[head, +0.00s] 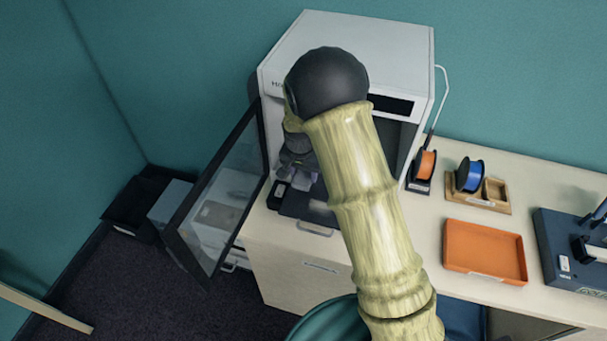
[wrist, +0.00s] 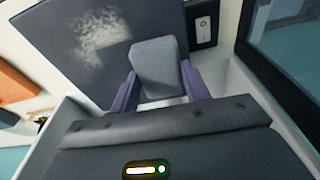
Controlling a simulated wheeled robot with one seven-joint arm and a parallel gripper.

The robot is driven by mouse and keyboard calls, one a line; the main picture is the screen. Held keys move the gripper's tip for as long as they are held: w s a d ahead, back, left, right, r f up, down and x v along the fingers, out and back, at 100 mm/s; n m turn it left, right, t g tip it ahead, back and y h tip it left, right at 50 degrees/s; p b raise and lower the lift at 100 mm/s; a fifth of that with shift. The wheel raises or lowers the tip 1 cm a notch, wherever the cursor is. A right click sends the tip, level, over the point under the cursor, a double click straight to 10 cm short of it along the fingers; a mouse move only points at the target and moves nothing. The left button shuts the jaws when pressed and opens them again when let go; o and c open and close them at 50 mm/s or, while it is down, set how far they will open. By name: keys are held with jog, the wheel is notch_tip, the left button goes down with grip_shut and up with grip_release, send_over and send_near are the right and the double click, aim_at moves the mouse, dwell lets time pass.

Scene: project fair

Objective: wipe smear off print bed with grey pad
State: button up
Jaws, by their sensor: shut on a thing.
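The dark print bed (wrist: 60,62) lies inside the white printer (head: 345,40), and its front part (head: 293,203) also shows in the head view. A pale, patchy smear (wrist: 101,35) marks the bed, left of the grey pad (wrist: 156,62) in the wrist view. My gripper (wrist: 158,80) is shut on the pad, one purple finger on each side. The pad is over or on the bed near its edge; I cannot tell whether it touches. In the head view my arm hides much of the printer's inside.
The printer's glass door (head: 220,195) stands open at the left and shows close by in the wrist view. A black switch panel (wrist: 203,22) is near the pad. An orange tray (head: 485,251), filament spools (head: 468,174) and a dark blue device (head: 570,255) stand on the counter at the right.

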aim_at(303, 176)
jog(key=shift+r+p, duration=0.55)
jog(key=shift+r, duration=0.6)
jog(key=shift+r+p, duration=1.05)
jog(key=shift+r, duration=0.5)
jog(key=shift+s+f, duration=0.1)
jog(key=shift+f, duration=0.05)
